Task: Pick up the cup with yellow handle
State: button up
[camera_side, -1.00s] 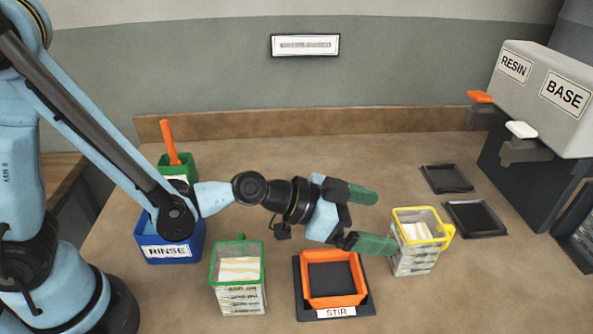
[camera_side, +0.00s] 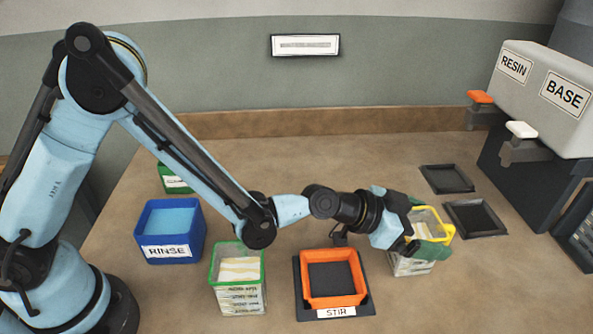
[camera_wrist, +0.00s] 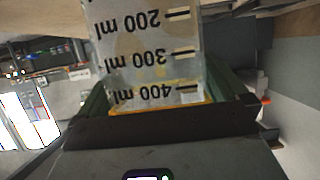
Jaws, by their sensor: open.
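The cup with yellow handle (camera_side: 410,268) stands upright on the bench, right of the stir station. It is clear, with a yellow rim and a handle (camera_side: 449,233) on its right side. My gripper (camera_side: 426,226) is open, low at the cup, with one green finger in front of it and the other behind. In the wrist view the cup (camera_wrist: 150,48) shows upside down with its ml marks, between the two green fingers. Whether the fingers touch its walls I cannot tell.
Black pads (camera_side: 475,218) and the resin and base dispenser (camera_side: 545,100) are to the right. A green container (camera_side: 174,184) is partly hidden behind my arm.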

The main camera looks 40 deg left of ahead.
jog(key=shift+w+d, duration=0.15)
jog(key=c, duration=1.3)
jog(key=shift+o, duration=0.2)
jog(key=shift+r, duration=0.15)
